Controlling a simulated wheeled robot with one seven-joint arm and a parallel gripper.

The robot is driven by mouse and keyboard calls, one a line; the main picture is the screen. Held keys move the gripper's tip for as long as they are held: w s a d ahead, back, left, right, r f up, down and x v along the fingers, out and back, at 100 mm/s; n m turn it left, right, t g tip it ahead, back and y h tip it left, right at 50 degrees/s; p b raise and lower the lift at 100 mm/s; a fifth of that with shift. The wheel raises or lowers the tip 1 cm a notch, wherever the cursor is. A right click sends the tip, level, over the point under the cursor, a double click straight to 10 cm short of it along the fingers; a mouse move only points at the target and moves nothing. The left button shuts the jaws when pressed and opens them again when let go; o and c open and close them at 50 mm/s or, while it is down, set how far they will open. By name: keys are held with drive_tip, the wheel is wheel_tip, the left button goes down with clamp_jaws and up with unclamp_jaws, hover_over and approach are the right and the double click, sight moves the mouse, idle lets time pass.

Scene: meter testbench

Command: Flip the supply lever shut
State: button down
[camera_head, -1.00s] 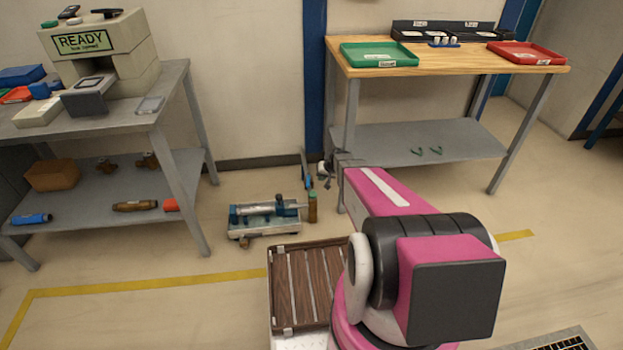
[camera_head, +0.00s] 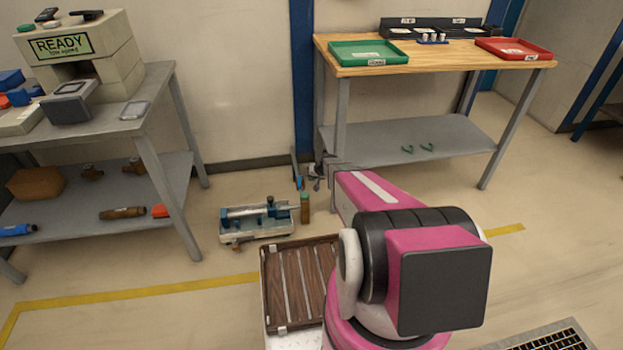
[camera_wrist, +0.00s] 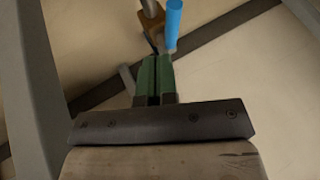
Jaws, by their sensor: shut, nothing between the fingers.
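In the wrist view, a lever with a bright blue grip (camera_wrist: 173,18) stands just beyond my fingertips, to their right. A brass-coloured fitting (camera_wrist: 151,14) is beside it at the top edge. My gripper (camera_wrist: 156,62) has green fingers that are shut together and empty. The blue grip looks very close to the right fingertip; I cannot tell whether they touch. In the head view, a small blue part (camera_head: 298,182) shows left of my gripper (camera_head: 316,177), too small to make out clearly.
A grey bench fixture (camera_head: 240,234) stands low, with a green-topped brown cylinder (camera_head: 305,209) at its right. A wood-topped table (camera_head: 440,58) with a green tray (camera_head: 368,46) and a red tray (camera_head: 513,43) is behind my arm. A grey table (camera_head: 140,121) is at left.

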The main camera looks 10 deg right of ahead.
sight(300, 183)
drive_tip(key=x, duration=0.8)
drive_tip(key=shift+a, duration=0.15)
